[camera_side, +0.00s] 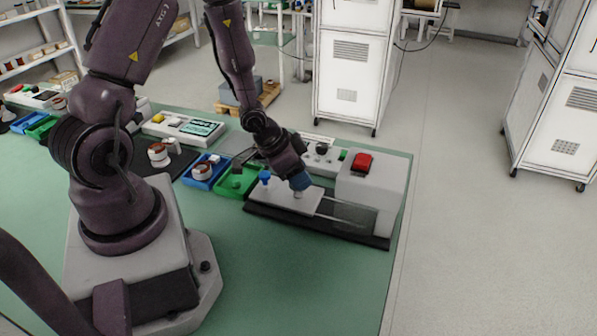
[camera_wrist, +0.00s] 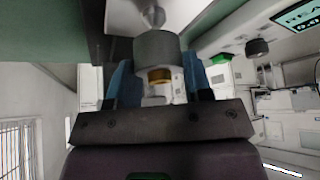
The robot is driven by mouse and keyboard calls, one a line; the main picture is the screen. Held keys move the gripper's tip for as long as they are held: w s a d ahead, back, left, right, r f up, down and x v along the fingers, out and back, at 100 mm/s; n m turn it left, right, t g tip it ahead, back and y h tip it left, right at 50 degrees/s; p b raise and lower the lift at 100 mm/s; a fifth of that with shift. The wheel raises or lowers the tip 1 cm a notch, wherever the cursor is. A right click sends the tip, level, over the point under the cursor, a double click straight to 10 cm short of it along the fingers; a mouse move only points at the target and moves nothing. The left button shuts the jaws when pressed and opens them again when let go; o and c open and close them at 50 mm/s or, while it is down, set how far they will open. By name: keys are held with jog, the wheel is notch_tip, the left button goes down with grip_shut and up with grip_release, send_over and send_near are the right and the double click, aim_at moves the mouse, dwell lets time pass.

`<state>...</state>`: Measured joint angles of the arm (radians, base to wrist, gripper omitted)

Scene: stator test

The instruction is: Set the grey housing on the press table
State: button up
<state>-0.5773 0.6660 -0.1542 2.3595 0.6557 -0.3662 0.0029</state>
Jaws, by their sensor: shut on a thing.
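My gripper (camera_side: 300,183) has blue fingers and is low over the press table (camera_side: 272,193), a pale flat plate on a dark base. In the wrist view my gripper (camera_wrist: 158,66) is shut on the grey housing (camera_wrist: 157,46), a short cylinder with a copper-coloured ring showing at its near end. In the side view the fingers mostly hide the housing; a small light grey bit shows under them. Whether it touches the plate I cannot tell. A shiny rounded metal part (camera_wrist: 153,15) shows just beyond the housing in the wrist view.
The press body (camera_side: 372,185) with a red button (camera_side: 362,162) stands right of the plate. A green tray (camera_side: 232,186) and a blue tray (camera_side: 197,180) lie further left. The front of the green table is clear.

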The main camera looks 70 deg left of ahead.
jog(key=shift+f, duration=0.2)
jog(key=shift+f, duration=0.75)
jog(key=shift+f, duration=0.45)
jog(key=o, duration=1)
jog(key=shift+r, duration=0.1)
jog(key=shift+v, duration=5.9)
